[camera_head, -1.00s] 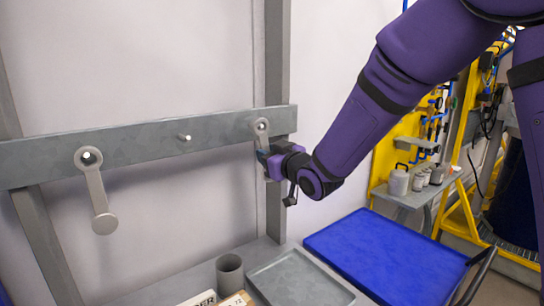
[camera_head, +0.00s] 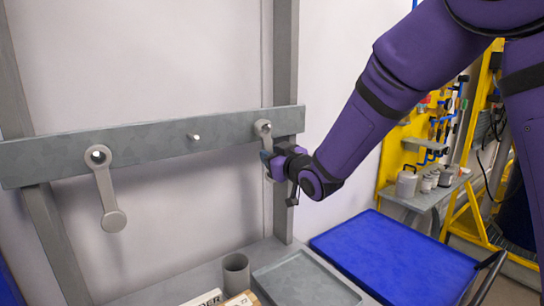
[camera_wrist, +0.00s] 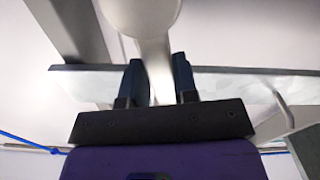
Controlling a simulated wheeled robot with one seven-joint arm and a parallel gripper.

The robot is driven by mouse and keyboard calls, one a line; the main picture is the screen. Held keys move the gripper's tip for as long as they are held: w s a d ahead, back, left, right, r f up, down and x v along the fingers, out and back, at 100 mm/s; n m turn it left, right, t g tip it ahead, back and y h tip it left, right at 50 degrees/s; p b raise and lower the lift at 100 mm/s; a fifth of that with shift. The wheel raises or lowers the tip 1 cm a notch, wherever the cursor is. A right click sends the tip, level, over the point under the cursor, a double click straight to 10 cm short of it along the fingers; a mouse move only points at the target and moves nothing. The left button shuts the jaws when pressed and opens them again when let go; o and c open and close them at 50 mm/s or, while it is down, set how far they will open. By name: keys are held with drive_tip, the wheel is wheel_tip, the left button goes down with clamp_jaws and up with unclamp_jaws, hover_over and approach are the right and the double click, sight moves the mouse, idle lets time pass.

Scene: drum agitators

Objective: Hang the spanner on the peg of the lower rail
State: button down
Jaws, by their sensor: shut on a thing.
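My gripper (camera_head: 268,163) is shut on the handle of a grey spanner (camera_head: 263,130) near the right end of the grey rail (camera_head: 150,145). The spanner's ring end points up in front of the rail; I cannot tell whether it touches it. In the wrist view the pale spanner shaft (camera_wrist: 157,70) runs between the two dark fingers (camera_wrist: 159,82). A bare, light peg (camera_head: 194,137) sticks out of the rail left of the held spanner. Another grey spanner (camera_head: 108,195) hangs by its ring at the rail's left.
Uprights (camera_head: 284,60) carry the rail against a pale wall. Below are a grey cup (camera_head: 235,272), a grey tray (camera_head: 305,282) and small boxes (camera_head: 240,299). A blue-topped surface (camera_head: 395,262) lies to the right. The space before the bare peg is clear.

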drive_tip(key=c, duration=0.8)
unclamp_jaws()
drive_tip(key=s+d+r+m+g+h, duration=0.2)
drive_tip(key=s+d+m+h, duration=0.15)
drive_tip(key=s+d, duration=0.6)
drive_tip(key=s+d+r+m+g+h, duration=0.15)
drive_tip(key=s+d+h, duration=0.25)
drive_tip(key=s+d, duration=0.55)
drive_tip(key=s+d+m+g+h, duration=0.1)
drive_tip(key=s+d+m+g, duration=0.1)
drive_tip(key=s+d, duration=0.3)
drive_tip(key=s+d+m+g+h, duration=0.1)
drive_tip(key=s+d+g, duration=0.3)
drive_tip(key=s, duration=0.9)
drive_tip(key=shift+s+d+m, duration=0.3)
drive_tip(key=shift+d+m, duration=0.25)
drive_tip(key=shift+m, duration=0.05)
